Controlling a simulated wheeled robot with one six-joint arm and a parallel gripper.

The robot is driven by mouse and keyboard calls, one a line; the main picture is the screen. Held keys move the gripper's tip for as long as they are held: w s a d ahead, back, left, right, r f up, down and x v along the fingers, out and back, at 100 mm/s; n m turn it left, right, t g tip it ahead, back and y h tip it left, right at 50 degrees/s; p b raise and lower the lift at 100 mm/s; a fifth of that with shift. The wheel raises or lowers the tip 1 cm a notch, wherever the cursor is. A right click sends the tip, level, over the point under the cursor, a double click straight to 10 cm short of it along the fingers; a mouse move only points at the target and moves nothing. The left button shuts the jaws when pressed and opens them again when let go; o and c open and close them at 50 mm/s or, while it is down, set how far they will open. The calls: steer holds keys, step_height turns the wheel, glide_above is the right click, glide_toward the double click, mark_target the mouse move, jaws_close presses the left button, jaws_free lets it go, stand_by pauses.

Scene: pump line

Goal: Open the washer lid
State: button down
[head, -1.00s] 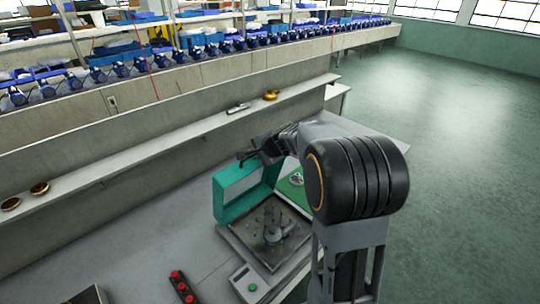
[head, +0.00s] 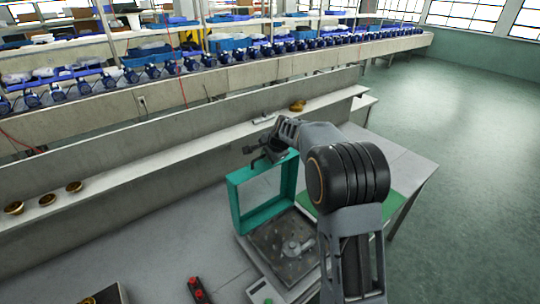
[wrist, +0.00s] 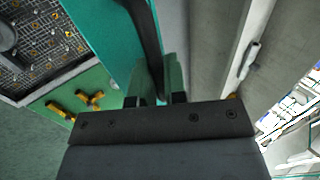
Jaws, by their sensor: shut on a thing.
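The washer lid (head: 234,207) is a teal frame with a clear window. It stands raised, close to upright, at the back of the washer (head: 258,262). The washer's grey basin is open below it, with a grey metal part (head: 293,247) inside. My gripper (head: 262,157) is at the lid's top edge in the head view. In the wrist view, my gripper (wrist: 154,88) is shut on a dark bar along the teal lid (wrist: 100,30). The exact contact is partly hidden by the gripper body.
A grey ledge (head: 130,180) runs behind the washer, bearing brass-coloured bowls (head: 74,186). A green mat (head: 393,205) lies to the right of the washer; yellow fittings (wrist: 90,98) show in the wrist view. Red-knobbed parts (head: 197,289) lie at front left.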

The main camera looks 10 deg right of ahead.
steer(key=shift+f, duration=0.1)
steer(key=c, duration=1.2)
jaws_free()
steer(key=shift+a, duration=0.1)
steer(key=b+v, duration=0.3)
steer(key=v, duration=1.1)
steer(key=shift+w, duration=0.1)
steer(key=s+f+n+h, duration=0.1)
steer(key=s+f+n, duration=0.2)
steer(key=s, duration=0.6)
steer(key=s+a+f+n+g+h, duration=0.1)
steer(key=s+f+n, duration=0.2)
steer(key=s, duration=0.6)
steer(key=s+f+n, duration=0.4)
steer(key=s+n, duration=0.3)
steer(key=s, duration=0.2)
steer(key=shift+a+h+b, duration=0.2)
steer(key=shift+h+b, duration=0.15)
steer(key=shift+h, duration=0.05)
